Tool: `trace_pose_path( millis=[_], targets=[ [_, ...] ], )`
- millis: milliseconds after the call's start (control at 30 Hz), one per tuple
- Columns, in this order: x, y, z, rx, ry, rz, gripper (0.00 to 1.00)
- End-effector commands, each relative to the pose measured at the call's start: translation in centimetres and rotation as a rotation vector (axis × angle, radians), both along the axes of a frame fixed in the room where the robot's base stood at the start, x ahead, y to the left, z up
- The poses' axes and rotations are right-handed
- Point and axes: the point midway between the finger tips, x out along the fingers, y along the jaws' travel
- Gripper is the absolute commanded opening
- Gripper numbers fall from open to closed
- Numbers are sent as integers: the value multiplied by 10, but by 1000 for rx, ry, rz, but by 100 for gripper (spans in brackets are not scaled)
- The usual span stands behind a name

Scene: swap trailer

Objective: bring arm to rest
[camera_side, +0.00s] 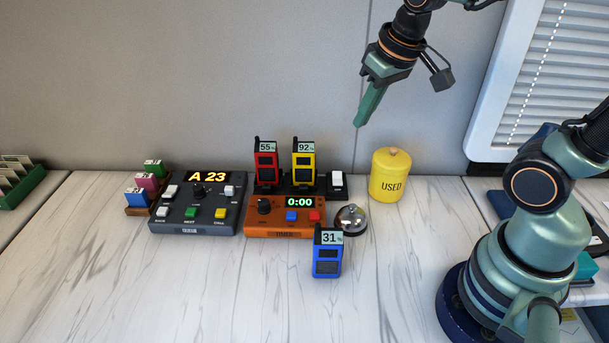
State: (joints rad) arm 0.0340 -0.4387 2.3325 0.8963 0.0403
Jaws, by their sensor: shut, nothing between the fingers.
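My gripper (366,108) is green and hangs in the air at the upper right of the middle, in front of the grey wall. Its fingers are shut with nothing between them and point down and slightly left. It is above and left of the yellow USED canister (389,178), touching nothing. My arm reaches up from its base at the right, and part of it is outside the picture at the top.
A blue radio (327,254) stands on the counter (130,290) at the front. Red (265,164) and yellow (303,163) radios stand in a black dock. An orange timer (285,229), a grey A 23 console (180,222) and a bell (351,219) are nearby. The counter's front left is clear.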

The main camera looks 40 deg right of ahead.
Motion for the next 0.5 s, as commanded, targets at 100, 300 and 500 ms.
trace_pose_path(
  millis=[100, 300, 500],
  targets=[
    [-17, 6, 11, -8, -68, 34, 0],
    [-32, 10, 16, -17, -129, 65, 0],
    [-36, 11, 16, -19, -140, 72, 0]
  ],
)
